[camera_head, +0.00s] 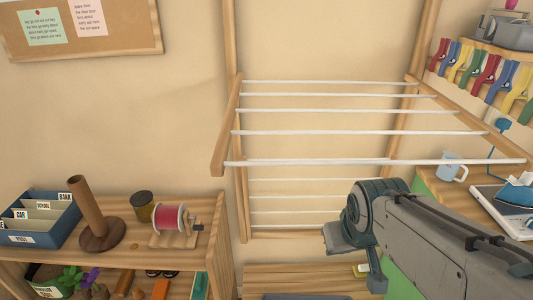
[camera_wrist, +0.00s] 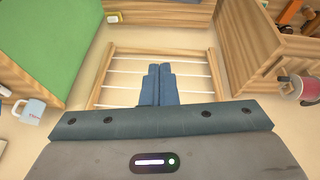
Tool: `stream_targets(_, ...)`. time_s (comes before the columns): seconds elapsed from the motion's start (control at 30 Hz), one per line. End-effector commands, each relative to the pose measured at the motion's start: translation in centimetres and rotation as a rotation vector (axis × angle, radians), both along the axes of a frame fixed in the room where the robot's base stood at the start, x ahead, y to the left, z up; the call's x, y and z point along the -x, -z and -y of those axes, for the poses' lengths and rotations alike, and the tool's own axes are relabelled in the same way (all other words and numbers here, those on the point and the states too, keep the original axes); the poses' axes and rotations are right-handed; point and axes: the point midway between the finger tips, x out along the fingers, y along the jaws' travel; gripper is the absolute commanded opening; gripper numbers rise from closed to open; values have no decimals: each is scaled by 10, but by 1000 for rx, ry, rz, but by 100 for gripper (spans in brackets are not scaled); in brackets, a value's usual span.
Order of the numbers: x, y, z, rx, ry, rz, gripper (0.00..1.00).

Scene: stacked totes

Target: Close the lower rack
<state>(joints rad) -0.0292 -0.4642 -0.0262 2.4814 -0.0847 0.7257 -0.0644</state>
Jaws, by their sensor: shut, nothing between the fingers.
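A wooden drying rack with white bars stands at the wall in the head view. Its upper rack (camera_head: 330,132) sticks out from the wall, its front bar nearest me. The lower rack (camera_head: 290,197) shows below it, between the wooden posts; it looks flat or nearly flat to the wall, and its right part is hidden by my arm. My gripper (camera_head: 337,238) is in front of the lower rack's right part. In the wrist view, my gripper's fingers (camera_wrist: 159,84) are together and empty, overlapping the bars of the lower rack (camera_wrist: 121,71). I cannot tell whether they touch.
A wooden shelf (camera_head: 215,235) at left holds a red spool (camera_head: 170,218), a jar, a paper-roll stand and a blue file box. At right, a desk (camera_head: 440,187) holds a mug (camera_head: 451,167). Colored clips hang along the right wall. A low wooden unit (camera_head: 290,278) stands below the rack.

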Motion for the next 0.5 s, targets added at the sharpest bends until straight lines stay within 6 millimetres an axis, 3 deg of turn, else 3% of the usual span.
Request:
stream_targets(0.03,-19,17,4,40,-52,60,0)
stream_targets(0.27,-123,29,15,310,-396,432,0)
stream_targets(0.4,-173,29,1,484,-630,657,0)
stream_targets(0.5,-200,31,-19,603,-803,819,0)
